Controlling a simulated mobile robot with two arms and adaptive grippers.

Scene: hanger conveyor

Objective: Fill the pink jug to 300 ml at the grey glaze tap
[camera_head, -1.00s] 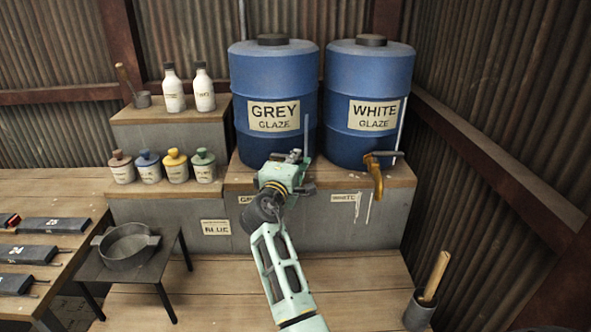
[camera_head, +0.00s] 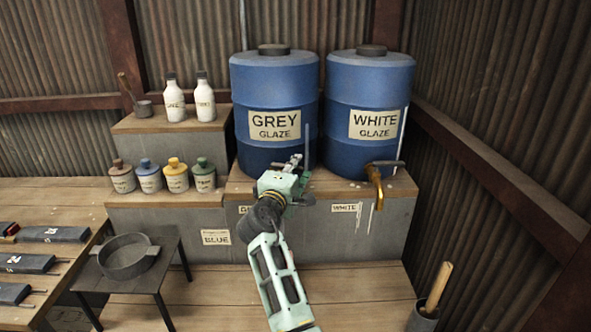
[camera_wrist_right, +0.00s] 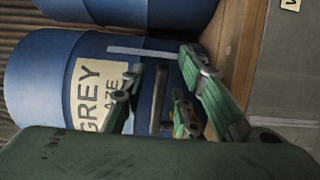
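The blue drum labelled grey glaze (camera_head: 275,85) stands on the wooden ledge at the back. My right gripper (camera_head: 297,163) is in front of its lower part and hides most of the grey tap in the head view. In the right wrist view, the right gripper (camera_wrist_right: 165,90) is open, with its green fingers spread in front of the drum. The grey tap's lever (camera_wrist_right: 160,97) shows between the fingers; I cannot tell whether they touch it. No pink jug is visible in either view. My left gripper is not in view.
The white glaze drum (camera_head: 370,85) with its brass tap (camera_head: 375,185) stands to the right. Several small glaze bottles (camera_head: 177,176) line the left step. A dark stool (camera_head: 150,270) holds a grey bowl (camera_head: 127,257). A pot (camera_head: 424,317) stands front right.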

